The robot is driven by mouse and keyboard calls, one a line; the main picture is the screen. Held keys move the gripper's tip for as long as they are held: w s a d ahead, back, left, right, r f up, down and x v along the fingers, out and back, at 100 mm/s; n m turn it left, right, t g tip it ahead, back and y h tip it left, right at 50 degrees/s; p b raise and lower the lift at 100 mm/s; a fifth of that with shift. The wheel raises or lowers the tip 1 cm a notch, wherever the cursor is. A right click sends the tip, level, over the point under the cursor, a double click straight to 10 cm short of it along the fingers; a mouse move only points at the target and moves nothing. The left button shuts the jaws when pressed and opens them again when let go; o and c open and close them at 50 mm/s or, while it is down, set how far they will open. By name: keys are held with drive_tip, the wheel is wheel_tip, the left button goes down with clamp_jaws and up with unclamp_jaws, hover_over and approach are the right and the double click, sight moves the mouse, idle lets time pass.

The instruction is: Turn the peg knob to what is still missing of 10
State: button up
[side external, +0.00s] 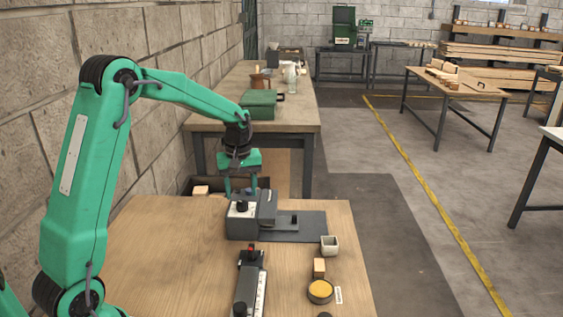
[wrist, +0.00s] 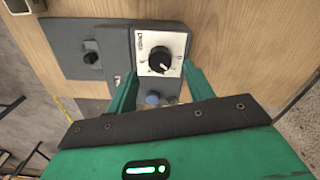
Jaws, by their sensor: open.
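The black knob (wrist: 159,60) sits on a white dial plate (wrist: 147,41) with small marks and a printed word too small to read surely. In the side external view the knob (side external: 242,207) stands on top of a grey housing (side external: 266,207). My gripper (wrist: 159,70) is open, with one green finger on each side of the knob's near end. Whether the fingers touch the knob I cannot tell. In the side external view my gripper (side external: 241,186) hangs just above and behind the dial plate. The dial setting is not legible.
A dark base plate (side external: 308,231) with a small black post (side external: 294,219) adjoins the housing. A black device with a red button (side external: 250,252), a white cup (side external: 329,246), a wooden block (side external: 319,267) and a yellow-topped round dish (side external: 320,290) stand nearer. The table's left (side external: 165,245) is clear.

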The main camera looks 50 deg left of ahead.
sight(242, 203)
drive_tip(key=shift+r, duration=2.2)
drive_tip(key=shift+s+d+r, duration=0.25)
drive_tip(key=shift+d+r, duration=0.05)
drive_tip(key=shift+r, duration=0.15)
drive_tip(key=s+d+r+m+t, duration=0.2)
drive_tip(key=s+d+m, duration=0.4)
drive_tip(key=s, duration=0.5)
drive_tip(key=s+d+r+m+t, duration=0.3)
drive_tip(key=s+d+m, duration=0.3)
drive_tip(key=s, duration=0.5)
drive_tip(key=shift+d+r+t, duration=0.3)
drive_tip(key=shift+d+r, duration=0.6)
drive_tip(key=shift+d, duration=0.05)
